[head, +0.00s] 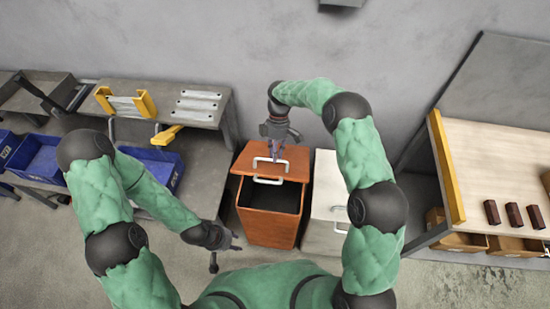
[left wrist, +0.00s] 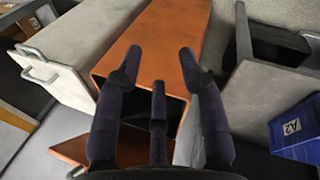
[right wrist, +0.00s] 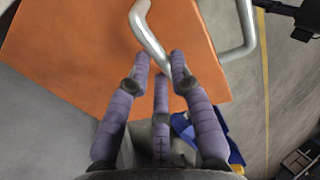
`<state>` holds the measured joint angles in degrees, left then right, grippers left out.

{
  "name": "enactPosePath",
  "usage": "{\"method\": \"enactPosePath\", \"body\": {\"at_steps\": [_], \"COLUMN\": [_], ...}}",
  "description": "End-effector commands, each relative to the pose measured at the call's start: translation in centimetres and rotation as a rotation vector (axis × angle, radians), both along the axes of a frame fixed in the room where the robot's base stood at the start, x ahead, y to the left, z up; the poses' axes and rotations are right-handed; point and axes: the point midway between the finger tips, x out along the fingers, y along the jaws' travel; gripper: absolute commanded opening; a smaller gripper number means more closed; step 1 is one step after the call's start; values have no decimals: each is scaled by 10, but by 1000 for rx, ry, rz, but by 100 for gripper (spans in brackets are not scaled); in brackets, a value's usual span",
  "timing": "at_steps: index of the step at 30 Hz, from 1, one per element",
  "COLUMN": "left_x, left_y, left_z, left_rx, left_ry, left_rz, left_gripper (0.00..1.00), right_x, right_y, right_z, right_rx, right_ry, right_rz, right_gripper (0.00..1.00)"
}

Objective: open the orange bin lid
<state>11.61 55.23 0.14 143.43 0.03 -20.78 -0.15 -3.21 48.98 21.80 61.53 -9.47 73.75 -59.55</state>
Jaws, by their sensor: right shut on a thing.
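The orange bin (head: 267,232) stands on the floor against the wall, with its dark inside showing. Its orange lid (head: 243,160) is raised at the back, tilted up toward the wall. My right gripper (head: 275,153) is shut on the silver lid handle (head: 262,160); in the right wrist view the fingertips (right wrist: 160,68) close around the handle (right wrist: 146,30) in front of the orange lid (right wrist: 75,55). My left gripper (head: 236,243) is at the bin's left side, low down; in the left wrist view its fingers (left wrist: 163,65) are spread and empty, with the orange bin wall (left wrist: 160,40) beyond.
A white bin (head: 323,200) with a handle stands close to the right of the orange one. A grey bench (head: 195,160) with blue bins (head: 160,170) is at left. A wooden table (head: 490,160) with dark red blocks is at right.

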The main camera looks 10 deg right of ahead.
Motion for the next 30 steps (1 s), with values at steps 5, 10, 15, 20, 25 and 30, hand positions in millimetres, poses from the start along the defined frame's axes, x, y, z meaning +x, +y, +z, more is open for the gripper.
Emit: {"method": "enactPosePath", "body": {"at_steps": [5, 10, 15, 20, 25, 30], "left_x": [0, 0, 7, 27, 56, 87], "left_y": [0, 0, 1, 5, 8, 10], "left_z": [-1, -1, -5, -14, -18, -12], "left_rx": [0, 0, -2, -9, -24, -41], "left_ry": [0, 0, 35, 153, 332, 517], "left_rz": [0, 0, 42, 177, 379, 577], "left_gripper": [40, 29, 0, 0, 0, 0], "right_x": [8, 8, 8, 8, 8, 8], "right_y": [-5, -5, -5, -6, -6, -6], "right_z": [-3, -3, -4, -4, -4, -4], "right_rx": [-5, -5, -5, -5, -5, -5], "right_ry": [-27, -26, -25, -25, -25, -25], "right_rz": [-6, -7, -7, -8, -8, -8], "right_gripper": [0, 0, 0, 0, 0, 0]}}
